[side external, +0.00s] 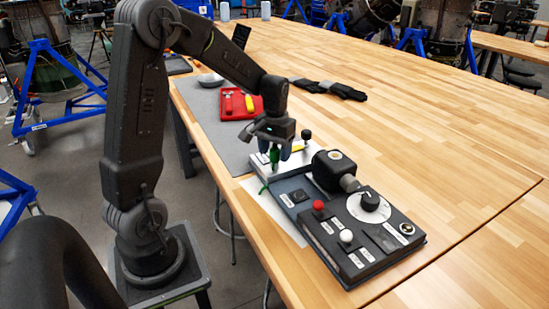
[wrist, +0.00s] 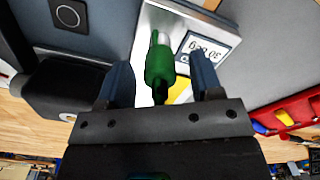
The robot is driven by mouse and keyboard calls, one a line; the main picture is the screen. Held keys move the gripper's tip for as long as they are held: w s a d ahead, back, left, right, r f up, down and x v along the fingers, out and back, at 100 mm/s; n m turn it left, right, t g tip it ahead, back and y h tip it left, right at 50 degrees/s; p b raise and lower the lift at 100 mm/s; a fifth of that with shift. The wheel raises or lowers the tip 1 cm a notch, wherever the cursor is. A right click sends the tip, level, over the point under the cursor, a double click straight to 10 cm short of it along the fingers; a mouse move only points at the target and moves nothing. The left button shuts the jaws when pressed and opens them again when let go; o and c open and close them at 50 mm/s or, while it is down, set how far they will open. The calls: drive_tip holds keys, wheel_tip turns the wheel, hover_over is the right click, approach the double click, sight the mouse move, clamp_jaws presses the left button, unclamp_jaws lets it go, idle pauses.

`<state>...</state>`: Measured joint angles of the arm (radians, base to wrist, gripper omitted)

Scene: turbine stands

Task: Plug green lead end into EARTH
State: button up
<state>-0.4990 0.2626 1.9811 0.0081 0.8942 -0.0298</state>
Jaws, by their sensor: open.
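The green lead end (wrist: 160,65) stands between the two blue fingers of my gripper (wrist: 163,82) in the wrist view, with a gap on each side. My gripper is open around it. In the side view my gripper (side external: 274,151) is over the pale plate at the back of the test panel, with the green lead end (side external: 274,157) below it. I cannot read an EARTH label.
The pale plate (wrist: 150,25) bears a label that seems to read 30 deg. The panel (side external: 345,262) carries a red knob (side external: 318,205), a white knob (side external: 346,236) and a dial (side external: 370,202). A red tray (side external: 240,104) and black gloves (side external: 330,88) lie farther back. The bench at right is clear.

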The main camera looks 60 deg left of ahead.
drive_tip(key=shift+f, duration=0.25)
idle(0.3)
clamp_jaws()
idle(0.5)
